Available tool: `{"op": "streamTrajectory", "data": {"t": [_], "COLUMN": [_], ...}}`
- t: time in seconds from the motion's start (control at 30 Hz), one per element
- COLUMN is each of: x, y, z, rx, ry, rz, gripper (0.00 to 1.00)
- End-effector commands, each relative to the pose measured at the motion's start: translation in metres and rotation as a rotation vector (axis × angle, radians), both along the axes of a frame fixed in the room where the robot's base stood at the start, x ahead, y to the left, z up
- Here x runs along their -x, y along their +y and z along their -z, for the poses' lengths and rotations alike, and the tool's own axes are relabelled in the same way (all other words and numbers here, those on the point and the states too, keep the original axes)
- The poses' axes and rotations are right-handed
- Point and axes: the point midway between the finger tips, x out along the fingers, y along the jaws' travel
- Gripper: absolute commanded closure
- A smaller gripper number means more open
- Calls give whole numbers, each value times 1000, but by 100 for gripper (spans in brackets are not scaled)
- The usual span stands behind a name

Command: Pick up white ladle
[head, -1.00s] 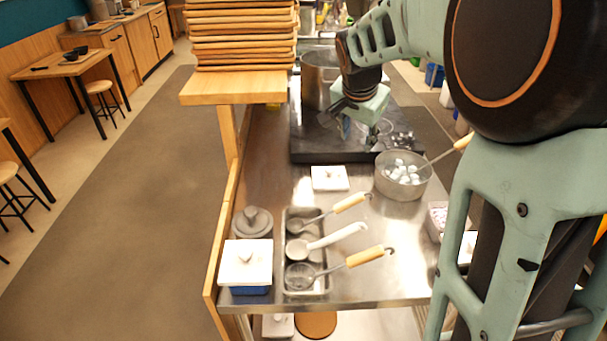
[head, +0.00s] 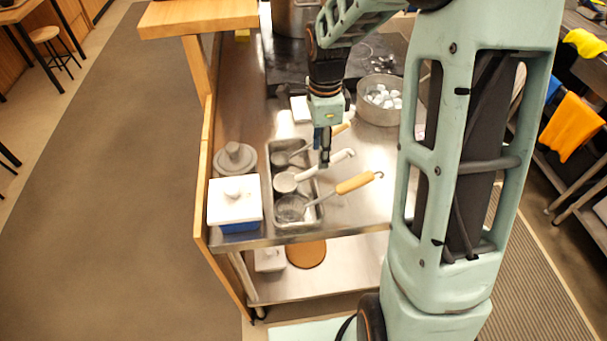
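The white ladle (head: 309,173) lies in the metal tray (head: 322,214), between two wooden-handled utensils. Its round bowl rests in the tray and its white handle slants up to the right, past the tray's edge. My gripper (head: 325,163) points down over the handle's middle, and its fingertips overlap the handle in the view. I cannot tell whether they touch it. The fingers are seen edge-on, so their opening is hidden.
A wooden-handled strainer (head: 354,183) lies in front of the ladle, and another wooden-handled ladle (head: 281,158) lies behind, partly hidden by my gripper. A white-lidded blue box (head: 235,203) and a grey lid (head: 234,158) stand left. A pot (head: 379,112) with white pieces stands behind right.

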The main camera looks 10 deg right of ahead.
Motion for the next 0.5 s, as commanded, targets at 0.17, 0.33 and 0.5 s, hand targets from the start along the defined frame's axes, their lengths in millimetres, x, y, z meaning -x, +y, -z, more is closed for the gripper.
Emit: {"op": "streamTrajectory", "data": {"t": [0.17, 0.33, 0.5], "x": [8, 7, 6], "y": [-8, -8, -8], "z": [25, 45, 49], "rx": [-1, 0, 0], "ry": [6, 3, 0], "rz": [0, 0, -1], "gripper": [62, 62, 62]}}
